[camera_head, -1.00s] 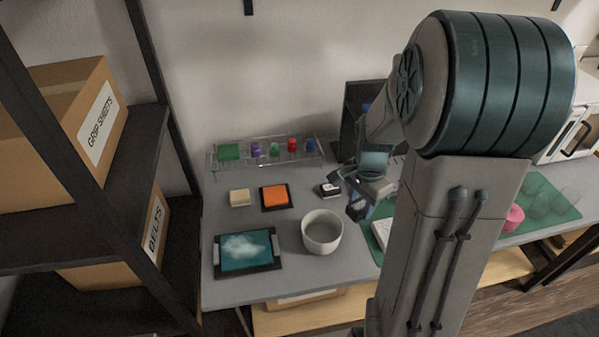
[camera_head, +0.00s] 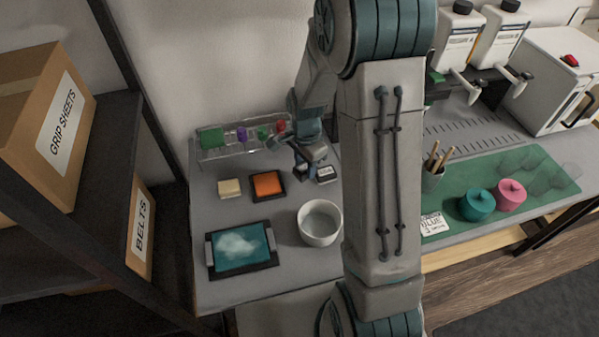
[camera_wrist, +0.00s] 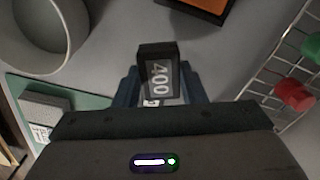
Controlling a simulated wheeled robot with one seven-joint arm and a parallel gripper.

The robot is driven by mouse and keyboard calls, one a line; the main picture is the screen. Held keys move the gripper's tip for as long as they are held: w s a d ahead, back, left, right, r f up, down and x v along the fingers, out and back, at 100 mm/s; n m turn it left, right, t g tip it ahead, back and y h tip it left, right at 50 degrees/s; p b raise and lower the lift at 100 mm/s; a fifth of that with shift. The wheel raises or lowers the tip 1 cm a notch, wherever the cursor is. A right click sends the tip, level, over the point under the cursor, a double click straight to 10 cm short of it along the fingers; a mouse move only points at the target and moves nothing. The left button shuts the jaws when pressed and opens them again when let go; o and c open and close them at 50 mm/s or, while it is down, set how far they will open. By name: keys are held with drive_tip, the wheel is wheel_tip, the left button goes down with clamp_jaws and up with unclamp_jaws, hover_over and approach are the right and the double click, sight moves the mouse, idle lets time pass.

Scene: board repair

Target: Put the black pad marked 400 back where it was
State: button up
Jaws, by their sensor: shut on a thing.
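The black pad marked 400 (camera_wrist: 160,75) is held upright between my gripper's fingers in the wrist view, its white number facing the camera. My gripper (camera_head: 304,167) is shut on it, above the table to the right of the orange pad in the head view. An orange pad in a black holder (camera_head: 267,184) and a beige block (camera_head: 229,187) lie to the left. My arm hides part of the table.
A wire rack (camera_head: 203,157) with green, purple and red items stands at the back. A white bowl (camera_head: 319,223) and a dark tray with a teal surface (camera_head: 240,247) are in front. A green mat (camera_head: 450,224) with lidded pots lies right. Shelves with boxes stand left.

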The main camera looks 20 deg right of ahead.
sight(300, 175)
drive_tip(key=shift+w+a+f, duration=0.4)
drive_tip(key=shift+w+a, duration=0.05)
drive_tip(key=shift+a, duration=0.15)
drive_tip(key=shift+f, duration=2)
drive_tip(key=shift+f, duration=0.2)
drive_tip(key=o, duration=0.9)
drive_tip(key=shift+o, duration=0.2)
